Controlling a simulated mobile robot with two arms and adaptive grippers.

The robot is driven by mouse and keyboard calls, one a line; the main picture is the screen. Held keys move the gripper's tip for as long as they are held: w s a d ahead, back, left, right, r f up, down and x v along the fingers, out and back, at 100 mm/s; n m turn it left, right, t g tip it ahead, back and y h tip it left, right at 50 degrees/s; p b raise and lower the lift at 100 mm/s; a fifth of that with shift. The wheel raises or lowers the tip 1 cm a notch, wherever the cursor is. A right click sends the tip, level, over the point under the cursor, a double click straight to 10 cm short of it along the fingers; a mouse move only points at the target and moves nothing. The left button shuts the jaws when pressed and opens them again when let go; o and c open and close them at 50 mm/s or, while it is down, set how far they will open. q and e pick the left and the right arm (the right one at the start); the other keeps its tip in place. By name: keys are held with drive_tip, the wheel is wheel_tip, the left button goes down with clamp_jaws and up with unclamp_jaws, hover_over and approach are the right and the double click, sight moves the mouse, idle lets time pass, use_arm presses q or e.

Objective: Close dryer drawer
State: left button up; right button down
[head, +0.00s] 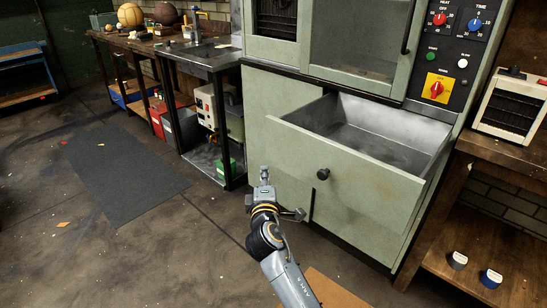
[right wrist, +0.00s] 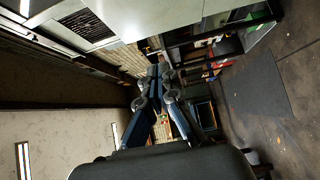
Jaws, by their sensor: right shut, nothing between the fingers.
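The dryer (head: 260,100) is a pale green metal cabinet in the head view. Its drawer (head: 350,178) stands pulled out, and its bare grey inside shows empty. A round black knob (head: 323,174) sits on the drawer front. My right gripper (head: 264,172) shows in front of the dryer, to the left of the knob and apart from it in the picture. It is shut and empty. In the right wrist view its fingers (right wrist: 157,72) meet at the tips. I cannot tell how far the gripper is from the drawer front. My left gripper is not in view.
A control panel (head: 450,50) with dials is at the dryer's upper right. A wooden shelf (head: 490,230) with two small cups stands at the right. A metal bench (head: 205,60) stands left of the dryer. Open floor and a dark mat (head: 120,170) lie at the left.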

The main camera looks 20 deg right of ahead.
drive_tip(key=b, duration=0.2)
approach(274, 143)
drive_tip(key=w+a, duration=0.1)
drive_tip(key=w, duration=0.4)
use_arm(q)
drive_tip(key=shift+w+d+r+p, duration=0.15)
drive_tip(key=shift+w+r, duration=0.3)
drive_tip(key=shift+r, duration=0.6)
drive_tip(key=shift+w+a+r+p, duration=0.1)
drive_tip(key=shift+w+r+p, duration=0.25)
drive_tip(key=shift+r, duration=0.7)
use_arm(e)
drive_tip(key=shift+w+d, duration=0.2)
drive_tip(key=shift+d, duration=0.6)
drive_tip(key=shift+w+d, duration=0.15)
drive_tip(key=shift+d, duration=0.65)
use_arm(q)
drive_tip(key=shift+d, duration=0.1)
use_arm(e)
drive_tip(key=shift+d, duration=0.1)
